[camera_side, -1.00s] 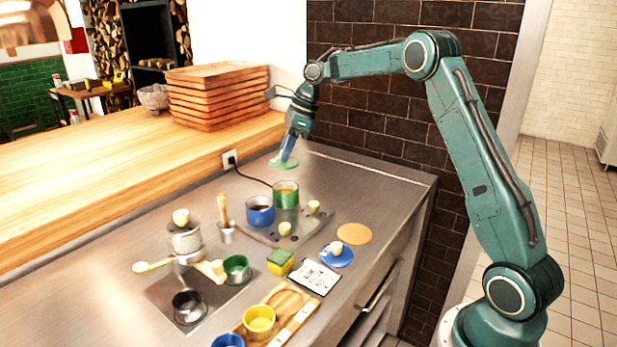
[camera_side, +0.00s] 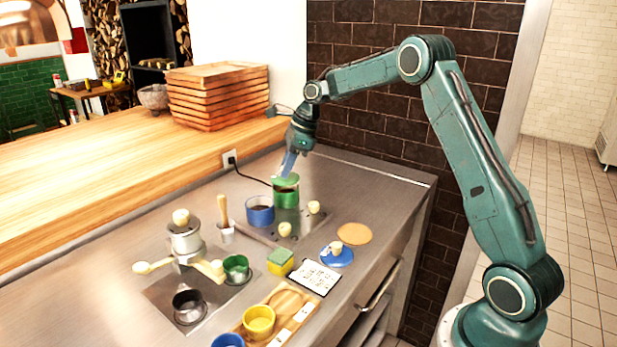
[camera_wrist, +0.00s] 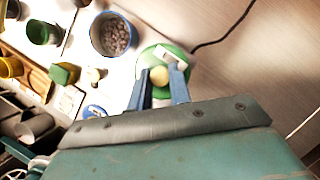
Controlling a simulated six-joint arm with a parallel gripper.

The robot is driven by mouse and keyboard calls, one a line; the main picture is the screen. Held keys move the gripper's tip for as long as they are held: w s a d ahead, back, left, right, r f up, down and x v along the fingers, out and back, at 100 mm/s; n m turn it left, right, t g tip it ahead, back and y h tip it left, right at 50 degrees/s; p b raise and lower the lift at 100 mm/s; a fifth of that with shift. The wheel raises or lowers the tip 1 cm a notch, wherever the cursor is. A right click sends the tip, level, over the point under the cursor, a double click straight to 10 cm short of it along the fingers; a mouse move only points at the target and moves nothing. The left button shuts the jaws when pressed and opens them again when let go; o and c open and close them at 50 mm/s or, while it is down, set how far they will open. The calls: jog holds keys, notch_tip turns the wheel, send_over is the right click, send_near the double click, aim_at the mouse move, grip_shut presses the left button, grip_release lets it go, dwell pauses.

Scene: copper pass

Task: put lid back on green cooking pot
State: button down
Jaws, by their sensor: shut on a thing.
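The green cooking pot (camera_side: 286,196) stands on the dark hob plate at the back of the steel counter. The green lid (camera_side: 286,181) is at the pot's mouth in the side view; I cannot tell whether it is fully seated. In the wrist view the green lid (camera_wrist: 150,60) shows with its pale round knob (camera_wrist: 159,76) between my two blue fingers. My gripper (camera_side: 288,172) is shut on that knob, over the pot. The lid and fingers hide most of the pot in the wrist view.
A blue pot (camera_side: 260,211) with dark contents stands close to the left of the green pot. A blue lid (camera_side: 337,255) lies at the front, near a tan round mat (camera_side: 354,234). A black cord (camera_side: 251,177) runs behind the pots.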

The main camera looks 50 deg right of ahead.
jog(key=shift+f, duration=0.9)
jog(key=shift+f, duration=0.15)
dwell(1.9)
jog(key=c, duration=0.7)
grip_release()
jog(key=shift+r, duration=3.5)
